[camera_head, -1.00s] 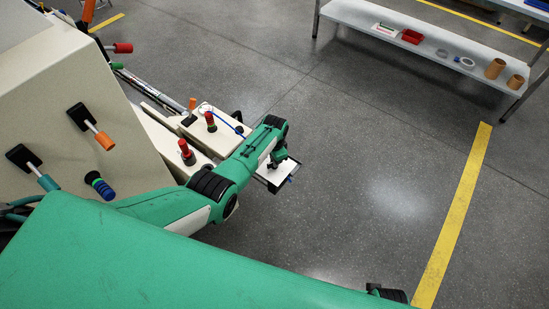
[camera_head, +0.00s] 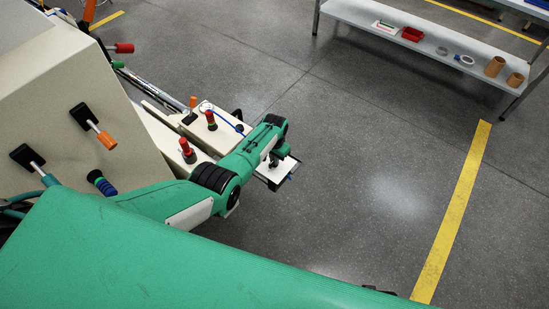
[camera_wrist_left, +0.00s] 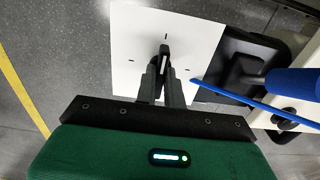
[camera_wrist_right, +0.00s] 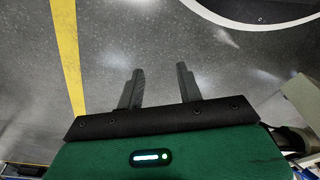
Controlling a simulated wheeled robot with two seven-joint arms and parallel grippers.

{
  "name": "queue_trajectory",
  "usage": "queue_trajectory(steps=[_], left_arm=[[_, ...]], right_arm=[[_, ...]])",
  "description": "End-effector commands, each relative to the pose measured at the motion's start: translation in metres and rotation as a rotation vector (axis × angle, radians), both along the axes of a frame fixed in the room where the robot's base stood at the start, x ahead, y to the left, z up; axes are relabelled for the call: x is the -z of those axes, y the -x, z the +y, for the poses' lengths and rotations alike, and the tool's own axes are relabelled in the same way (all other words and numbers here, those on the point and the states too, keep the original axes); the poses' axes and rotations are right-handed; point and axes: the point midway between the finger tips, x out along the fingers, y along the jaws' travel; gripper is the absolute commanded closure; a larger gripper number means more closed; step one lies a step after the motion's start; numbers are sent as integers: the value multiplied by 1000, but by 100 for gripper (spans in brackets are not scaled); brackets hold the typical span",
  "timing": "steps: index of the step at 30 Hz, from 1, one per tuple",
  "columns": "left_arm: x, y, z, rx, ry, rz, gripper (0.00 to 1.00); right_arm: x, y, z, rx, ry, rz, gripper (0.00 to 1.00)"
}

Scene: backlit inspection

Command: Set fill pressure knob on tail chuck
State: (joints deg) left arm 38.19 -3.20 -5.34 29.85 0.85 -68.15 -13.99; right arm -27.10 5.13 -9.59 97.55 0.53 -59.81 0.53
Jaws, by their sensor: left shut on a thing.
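A black knob (camera_wrist_left: 164,50) stands on a white dial plate (camera_wrist_left: 132,40) with short dark tick marks around it. The plate also shows in the head view (camera_head: 284,174), at the end of the cream machine. My left gripper (camera_wrist_left: 163,68) is shut on the knob, with its fingers close together around it. The fingers hide part of the knob, and its exact pointing is hard to read. In the head view, my left arm covers much of the knob. My right gripper (camera_wrist_right: 160,68) is open and empty above bare floor.
Two red-topped posts (camera_head: 187,150) stand near my left arm. A blue rod (camera_wrist_left: 235,97) runs beside the plate. A shelf (camera_head: 455,65) stands at the back right; the floor between is clear.

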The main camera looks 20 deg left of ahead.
Motion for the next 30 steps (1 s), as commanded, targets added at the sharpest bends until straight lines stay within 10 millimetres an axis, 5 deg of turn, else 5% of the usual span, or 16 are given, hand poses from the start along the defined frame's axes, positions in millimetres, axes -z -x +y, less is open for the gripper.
queue_trajectory(steps=[6,7,10,22,30], left_arm=[[0,0,1,1,-2,2,100],[0,0,1,1,-2,2,84],[0,0,1,1,-2,2,68],[-5,0,0,2,0,0,68],[-30,0,0,2,0,-1,68]], right_arm=[[0,0,0,0,0,-1,64],[0,0,0,0,0,-1,64],[-1,-1,0,0,0,-2,64],[-4,-3,0,-1,-2,-14,64],[37,15,-6,-7,8,5,64]])
